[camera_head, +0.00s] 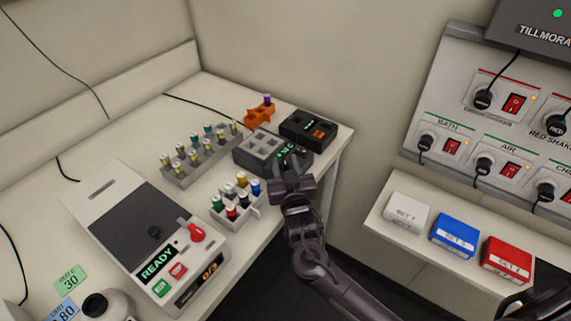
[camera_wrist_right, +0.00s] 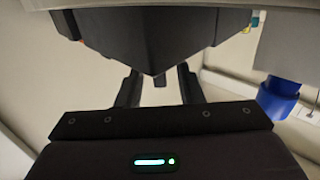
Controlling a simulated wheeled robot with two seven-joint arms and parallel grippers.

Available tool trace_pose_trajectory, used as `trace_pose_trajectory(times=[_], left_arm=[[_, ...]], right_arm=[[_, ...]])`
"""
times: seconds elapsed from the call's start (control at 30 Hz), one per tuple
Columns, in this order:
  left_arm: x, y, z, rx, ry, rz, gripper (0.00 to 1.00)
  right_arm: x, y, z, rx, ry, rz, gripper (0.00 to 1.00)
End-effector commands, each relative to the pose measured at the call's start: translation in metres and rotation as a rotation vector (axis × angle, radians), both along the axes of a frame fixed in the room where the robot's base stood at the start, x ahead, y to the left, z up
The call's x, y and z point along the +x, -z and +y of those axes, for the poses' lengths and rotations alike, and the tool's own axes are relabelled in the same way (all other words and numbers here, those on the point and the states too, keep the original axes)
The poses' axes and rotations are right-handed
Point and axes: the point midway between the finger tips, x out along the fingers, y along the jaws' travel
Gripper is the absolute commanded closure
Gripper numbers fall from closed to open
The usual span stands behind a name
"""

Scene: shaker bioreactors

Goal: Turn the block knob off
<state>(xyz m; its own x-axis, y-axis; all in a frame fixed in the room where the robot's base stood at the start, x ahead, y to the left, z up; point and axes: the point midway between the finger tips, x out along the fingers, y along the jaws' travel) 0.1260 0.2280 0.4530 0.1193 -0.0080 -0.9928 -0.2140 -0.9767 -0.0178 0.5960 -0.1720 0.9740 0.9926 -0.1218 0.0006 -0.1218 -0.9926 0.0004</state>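The dark block unit (camera_head: 298,160) sits at the right end of the bench. It has a grey well block (camera_head: 262,147) on top and a small green display at its front. I cannot make out its knob; my right gripper covers part of the front. My right gripper (camera_head: 292,168) is right at that front face. In the right wrist view, its two fingers (camera_wrist_right: 159,90) stand apart, with the lower corner of a dark housing (camera_wrist_right: 150,45) above and between them. I cannot tell if they touch it. My left gripper is out of view.
A rack of vials (camera_head: 200,155) and a small holder with coloured caps (camera_head: 238,205) stand close by. A black device (camera_head: 308,129) and an orange holder (camera_head: 258,114) are behind. A READY machine (camera_head: 150,235) is front left. A switch panel (camera_head: 480,125) is on the right wall.

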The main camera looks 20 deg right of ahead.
Motion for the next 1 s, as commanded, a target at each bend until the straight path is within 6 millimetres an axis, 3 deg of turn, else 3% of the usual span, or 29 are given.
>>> trace_pose_trajectory(times=[0.1,0.33,0.67,1.0], left_arm=[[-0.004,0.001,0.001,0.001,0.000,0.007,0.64],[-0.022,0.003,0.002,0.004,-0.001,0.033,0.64],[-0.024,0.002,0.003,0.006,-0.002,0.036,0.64],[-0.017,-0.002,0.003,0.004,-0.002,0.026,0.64]], right_arm=[[0.000,0.000,0.000,0.000,0.000,0.000,0.69],[0.000,0.000,0.000,0.000,0.000,0.000,0.99],[-0.001,0.001,-0.001,-0.001,-0.020,0.001,1.00],[-0.001,0.000,-0.005,-0.007,-0.207,0.003,1.00]])
